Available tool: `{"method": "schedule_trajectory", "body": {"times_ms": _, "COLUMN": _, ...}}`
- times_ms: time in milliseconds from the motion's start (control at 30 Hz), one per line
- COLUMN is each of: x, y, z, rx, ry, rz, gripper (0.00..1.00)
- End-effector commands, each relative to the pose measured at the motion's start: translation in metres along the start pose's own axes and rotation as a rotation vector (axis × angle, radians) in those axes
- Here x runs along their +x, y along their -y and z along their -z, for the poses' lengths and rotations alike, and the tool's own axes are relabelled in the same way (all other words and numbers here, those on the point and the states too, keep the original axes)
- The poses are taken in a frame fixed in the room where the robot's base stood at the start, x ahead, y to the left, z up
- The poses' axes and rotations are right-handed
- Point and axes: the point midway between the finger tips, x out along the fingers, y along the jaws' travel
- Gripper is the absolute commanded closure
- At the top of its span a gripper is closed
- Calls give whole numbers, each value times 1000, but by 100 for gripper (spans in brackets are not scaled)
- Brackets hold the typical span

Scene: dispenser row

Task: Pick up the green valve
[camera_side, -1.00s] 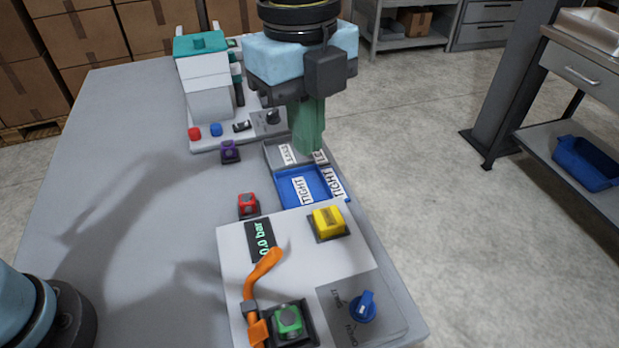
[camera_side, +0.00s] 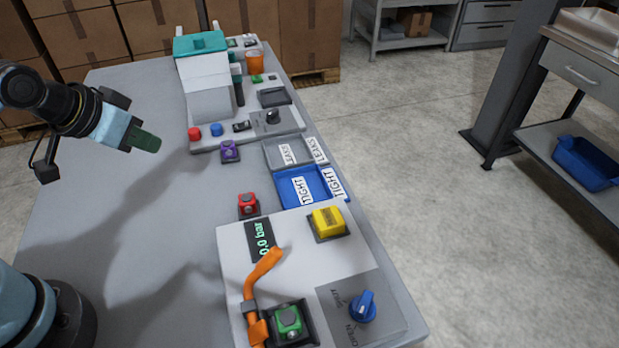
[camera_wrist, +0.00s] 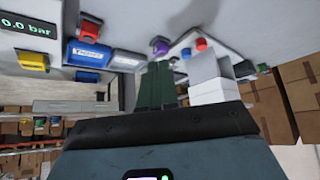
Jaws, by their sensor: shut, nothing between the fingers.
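The green valve (camera_side: 288,320) sits in a dark square socket on the white test panel at the front of the table in the side view. The orange lever (camera_side: 262,272) rises beside it on its left. The fingers also show in the wrist view (camera_wrist: 157,85).
A red valve (camera_side: 248,205) and a purple valve (camera_side: 230,151) stand on the grey table. A blue TIGHT tray (camera_side: 322,190) and a grey LEAKS tray (camera_side: 272,155) lie behind the panel. The panel has a yellow block (camera_side: 329,222) and blue knob (camera_side: 363,306). The table's left side is clear.

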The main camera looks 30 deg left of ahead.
Motion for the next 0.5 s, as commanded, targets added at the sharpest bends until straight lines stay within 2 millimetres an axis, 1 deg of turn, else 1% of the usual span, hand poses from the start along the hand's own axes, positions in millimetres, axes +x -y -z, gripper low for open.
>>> {"method": "schedule_trajectory", "body": {"times_ms": 367, "x": 0, "y": 0, "z": 0, "rx": -2, "ry": 0, "rz": 0, "gripper": 100}}
{"method": "schedule_trajectory", "body": {"times_ms": 400, "x": 0, "y": 0, "z": 0, "rx": -1, "ry": 0, "rz": 0, "gripper": 97}}
{"method": "schedule_trajectory", "body": {"times_ms": 467, "x": 0, "y": 0, "z": 0, "rx": -1, "ry": 0, "rz": 0, "gripper": 88}}
{"method": "schedule_trajectory", "body": {"times_ms": 500, "x": 0, "y": 0, "z": 0, "rx": -1, "ry": 0, "rz": 0, "gripper": 82}}
